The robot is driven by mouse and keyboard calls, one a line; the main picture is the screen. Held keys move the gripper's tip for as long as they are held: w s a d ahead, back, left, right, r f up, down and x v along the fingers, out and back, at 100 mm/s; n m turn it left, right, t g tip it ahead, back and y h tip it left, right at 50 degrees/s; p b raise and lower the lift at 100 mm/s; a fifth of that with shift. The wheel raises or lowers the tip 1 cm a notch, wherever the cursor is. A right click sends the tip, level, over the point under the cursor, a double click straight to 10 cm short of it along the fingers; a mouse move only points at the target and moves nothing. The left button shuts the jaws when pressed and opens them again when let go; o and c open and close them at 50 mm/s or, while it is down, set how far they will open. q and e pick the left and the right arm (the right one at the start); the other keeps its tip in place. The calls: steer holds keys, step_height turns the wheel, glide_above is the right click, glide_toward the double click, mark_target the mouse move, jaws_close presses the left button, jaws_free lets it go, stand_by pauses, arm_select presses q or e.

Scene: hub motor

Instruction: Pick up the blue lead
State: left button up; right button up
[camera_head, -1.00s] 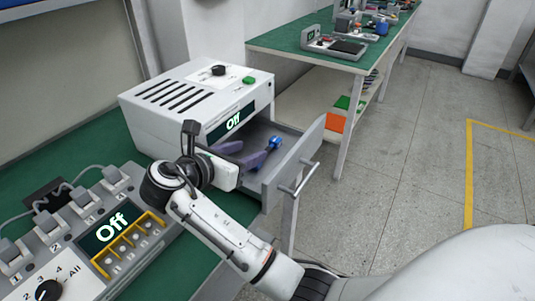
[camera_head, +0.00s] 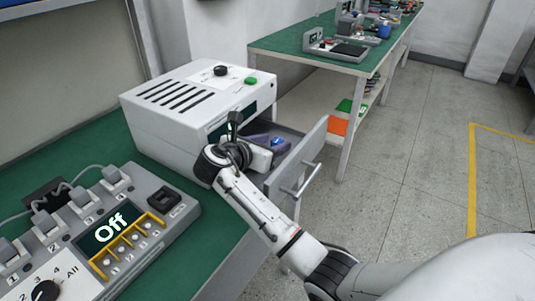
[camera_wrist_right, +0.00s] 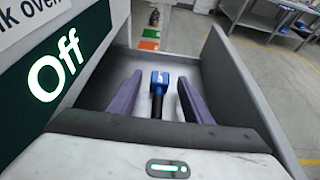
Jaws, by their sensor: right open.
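The blue lead (camera_wrist_right: 160,80), a blue head with a dark stem, lies inside the open grey drawer (camera_wrist_right: 236,80) of the white oven. My right gripper (camera_wrist_right: 159,95) is open, with its two purple fingers reaching into the drawer. In the wrist view the lead sits between the fingers, with a gap on each side. In the head view my right gripper (camera_head: 271,142) is over the drawer, and the wrist hides part of it. My left gripper is not in view.
The white oven (camera_head: 180,105) stands on the green bench (camera_head: 110,150). A control box (camera_head: 95,225) reading "Off" is at the left. The drawer walls stand close around my right gripper. A second green bench (camera_head: 290,42) is behind, with open floor at the right.

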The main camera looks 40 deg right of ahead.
steer(key=shift+r, duration=0.1)
jaws_close()
